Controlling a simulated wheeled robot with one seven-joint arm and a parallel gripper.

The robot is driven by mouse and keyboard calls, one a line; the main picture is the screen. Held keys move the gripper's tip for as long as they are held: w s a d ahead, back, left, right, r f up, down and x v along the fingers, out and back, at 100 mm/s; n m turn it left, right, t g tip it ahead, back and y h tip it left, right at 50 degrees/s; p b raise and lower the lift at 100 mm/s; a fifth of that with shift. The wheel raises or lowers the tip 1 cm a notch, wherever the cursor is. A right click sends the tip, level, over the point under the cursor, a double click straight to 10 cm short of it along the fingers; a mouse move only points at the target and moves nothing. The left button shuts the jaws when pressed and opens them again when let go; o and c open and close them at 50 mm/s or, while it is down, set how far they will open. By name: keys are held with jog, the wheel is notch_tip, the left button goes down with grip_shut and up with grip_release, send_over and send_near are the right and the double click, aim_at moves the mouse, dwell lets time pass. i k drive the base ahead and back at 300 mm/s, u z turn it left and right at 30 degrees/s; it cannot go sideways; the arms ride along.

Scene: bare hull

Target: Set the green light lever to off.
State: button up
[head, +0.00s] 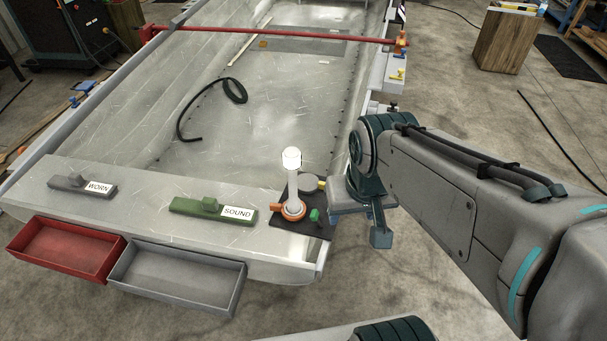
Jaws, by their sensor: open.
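The green lever (314,215) is a small upright tab on a dark plate at the right end of the boat's near deck. Its exact setting is too small to tell. Beside it stands a white light post (292,180) with a bright white top and an orange ring (293,210) around its base. My gripper (365,218) is open and empty, just right of the dark plate and apart from the lever. One finger shows clearly, pointing down; the other is partly hidden by the wrist.
Left along the deck are a green block marked SOUND (206,206) and a grey block marked WORN (75,182). A red tray (68,250) and a grey tray (178,279) hang in front. A red bar (270,34) crosses the hull.

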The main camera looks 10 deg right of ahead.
aim_at(314, 214)
jog(key=k, duration=1.3)
jog(key=z, duration=0.5)
jog(key=i, duration=0.6)
jog(key=z, duration=0.6)
jog(key=i, duration=0.85)
jog(key=u, duration=0.65)
jog(key=i, duration=0.55)
jog(key=u, duration=0.5)
